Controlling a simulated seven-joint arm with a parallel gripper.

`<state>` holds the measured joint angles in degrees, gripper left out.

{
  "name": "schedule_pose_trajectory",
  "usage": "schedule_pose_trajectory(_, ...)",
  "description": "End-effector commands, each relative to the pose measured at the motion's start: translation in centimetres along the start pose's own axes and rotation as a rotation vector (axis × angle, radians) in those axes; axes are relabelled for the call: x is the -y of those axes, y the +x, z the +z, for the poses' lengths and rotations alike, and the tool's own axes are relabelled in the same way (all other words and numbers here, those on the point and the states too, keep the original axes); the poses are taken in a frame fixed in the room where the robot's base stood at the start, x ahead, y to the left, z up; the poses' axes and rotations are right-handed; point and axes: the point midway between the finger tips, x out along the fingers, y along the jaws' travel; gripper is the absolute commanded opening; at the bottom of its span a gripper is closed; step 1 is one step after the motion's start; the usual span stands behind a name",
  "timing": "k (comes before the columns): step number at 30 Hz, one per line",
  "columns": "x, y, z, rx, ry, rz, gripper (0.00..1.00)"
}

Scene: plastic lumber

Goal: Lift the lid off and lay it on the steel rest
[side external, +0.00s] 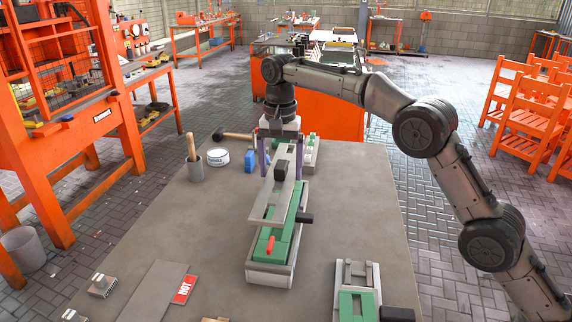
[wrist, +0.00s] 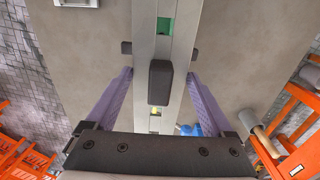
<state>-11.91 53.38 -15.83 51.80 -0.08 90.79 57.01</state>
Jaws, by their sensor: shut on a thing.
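The lid (side external: 285,195) is a long pale-grey plate with a black block handle (side external: 281,172). My gripper (side external: 281,176) is shut across the lid, with one purple finger at each long edge. The wrist view shows the handle (wrist: 160,82) between the fingers. The lid appears raised above the long grey mould box (side external: 270,281), whose green inside shows beside and in front of it. A red piece (side external: 270,245) lies at the box's near end. A flat grey plate (side external: 150,292), apparently the steel rest, lies at front left beside a red HOT sign (side external: 184,289).
A second grey-and-green mould (side external: 358,302) stands at front right with a black block (side external: 397,314) beside it. A cup with a wooden handle (side external: 195,172), a white tin (side external: 218,157) and a blue item (side external: 250,160) stand at back left. The table between the mould box and HOT sign is clear.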

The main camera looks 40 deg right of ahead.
Motion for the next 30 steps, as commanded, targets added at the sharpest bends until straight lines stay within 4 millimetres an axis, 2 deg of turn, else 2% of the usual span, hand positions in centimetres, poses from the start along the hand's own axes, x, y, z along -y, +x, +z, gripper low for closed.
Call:
schedule_pose_trajectory(7,0.0,-0.1,0.0,-0.003,0.001,-0.003,0.0)
schedule_pose_trajectory(24,0.0,5.2,0.0,-0.002,0.001,-0.002,0.0)
schedule_pose_trajectory(30,0.0,6.4,0.0,-0.002,0.001,-0.002,0.0)
